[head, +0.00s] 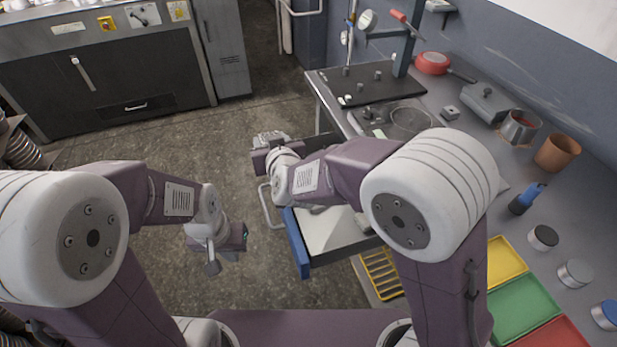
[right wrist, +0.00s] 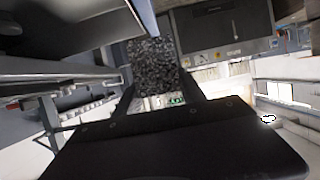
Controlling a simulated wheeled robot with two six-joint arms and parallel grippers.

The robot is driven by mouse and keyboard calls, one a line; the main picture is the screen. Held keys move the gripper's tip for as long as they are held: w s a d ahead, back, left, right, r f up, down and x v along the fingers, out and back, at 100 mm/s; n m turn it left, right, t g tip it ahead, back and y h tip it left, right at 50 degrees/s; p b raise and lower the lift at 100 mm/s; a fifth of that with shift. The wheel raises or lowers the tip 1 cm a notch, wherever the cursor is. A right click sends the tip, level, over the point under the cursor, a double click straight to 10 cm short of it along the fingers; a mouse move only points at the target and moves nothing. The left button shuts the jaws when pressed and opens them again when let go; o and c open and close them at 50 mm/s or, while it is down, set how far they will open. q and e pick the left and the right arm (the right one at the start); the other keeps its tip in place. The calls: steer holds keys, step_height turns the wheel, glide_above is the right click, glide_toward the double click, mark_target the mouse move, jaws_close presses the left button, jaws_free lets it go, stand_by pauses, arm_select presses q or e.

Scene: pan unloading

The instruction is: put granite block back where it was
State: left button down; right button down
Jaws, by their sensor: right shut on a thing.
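The granite block (right wrist: 153,62), dark with grey speckles, sits between the two fingers of my right gripper (right wrist: 157,88) in the right wrist view. My right gripper is shut on it and holds it up. In the head view my right arm reaches left over the bench front, and its wrist hides most of the grip. My left gripper (head: 214,252) hangs over the floor at the left, apart from the bench. Its jaws are too small and turned to read.
An open drawer with a blue front (head: 296,243) juts out below my right arm. The bench carries a dark plate (head: 372,86), a red pan (head: 432,63), a clay pot (head: 557,152), a blue-topped bottle (head: 527,198) and a green tray (head: 524,309).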

steer(key=shift+s+a+f, duration=0.15)
steer(key=shift+a+f, duration=0.4)
steer(key=shift+a, duration=0.25)
steer(key=shift+f, duration=0.1)
steer(key=w+d+f+b, duration=0.1)
steer(key=d+f, duration=0.1)
steer(key=d, duration=0.1)
steer(key=w+d+f+b, duration=0.2)
steer(key=d, duration=0.2)
steer(key=w+d+f+b, duration=0.1)
steer(key=d+f, duration=0.2)
steer(key=shift+w+d+b, duration=0.35)
steer(key=shift+d+b, duration=0.05)
step_height(320, 180, down, 4)
steer(key=shift+s+r+b, duration=0.1)
steer(key=shift+r+b, duration=0.1)
steer(key=shift+b, duration=0.45)
steer(key=shift+f, duration=0.25)
steer(key=shift+a+r, duration=0.1)
steer(key=shift+r, duration=0.05)
